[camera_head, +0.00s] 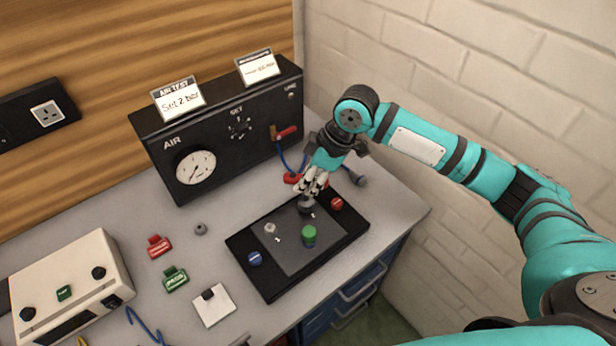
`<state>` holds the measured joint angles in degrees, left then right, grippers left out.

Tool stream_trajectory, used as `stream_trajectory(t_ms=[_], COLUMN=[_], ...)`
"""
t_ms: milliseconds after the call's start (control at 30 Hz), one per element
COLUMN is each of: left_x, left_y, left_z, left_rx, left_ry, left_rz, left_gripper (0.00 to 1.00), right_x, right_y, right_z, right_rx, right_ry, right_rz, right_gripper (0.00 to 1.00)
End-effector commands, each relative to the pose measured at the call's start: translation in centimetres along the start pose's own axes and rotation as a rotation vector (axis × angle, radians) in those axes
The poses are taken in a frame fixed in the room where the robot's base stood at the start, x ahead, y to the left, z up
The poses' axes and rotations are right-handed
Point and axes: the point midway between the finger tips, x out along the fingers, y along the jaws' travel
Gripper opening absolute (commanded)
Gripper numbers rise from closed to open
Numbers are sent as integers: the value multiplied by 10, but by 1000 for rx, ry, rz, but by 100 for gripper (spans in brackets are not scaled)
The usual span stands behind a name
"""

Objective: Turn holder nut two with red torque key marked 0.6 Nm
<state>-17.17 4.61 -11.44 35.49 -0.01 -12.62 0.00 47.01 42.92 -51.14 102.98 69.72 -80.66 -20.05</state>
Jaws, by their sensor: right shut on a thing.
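My right gripper (309,190) comes in from the right and points down over the back of the black tray (272,286). It is shut on a dark grey round piece (305,206) at the tray's grey inner plate; whether the piece touches the plate is unclear. A red round piece with white marking (337,203) sits at the tray's right end; its text is too small to read. A green cylinder (309,236) stands on the inner plate. A small silver nut-like part (270,228) is left of it. A blue round piece (255,258) sits at the tray's left end. My left gripper is out of view.
The black air test box (215,130) with gauge and blue hoses stands behind. A red object (292,178) lies close behind my right gripper. Red (159,246) and green (175,278) tags, a white pad (213,305) and a beige box (75,285) are left.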

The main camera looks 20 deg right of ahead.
Motion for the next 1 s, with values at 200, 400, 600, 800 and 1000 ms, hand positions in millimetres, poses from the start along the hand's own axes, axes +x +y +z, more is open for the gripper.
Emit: stream_trajectory(t_ms=[200,400,600,800,1000], left_x=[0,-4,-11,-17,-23], left_y=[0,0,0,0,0], left_z=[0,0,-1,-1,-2], left_rx=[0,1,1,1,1], left_ry=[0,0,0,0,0], left_rz=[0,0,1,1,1], left_gripper=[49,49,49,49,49], right_x=[0,-1,-2,-2,-2], right_y=[0,0,0,0,0], right_z=[0,-1,-1,-1,-1], right_rx=[0,18,59,100,140], right_ry=[1,1,0,2,1], right_rz=[1,7,24,42,59], right_gripper=[0,0,0,0,0])
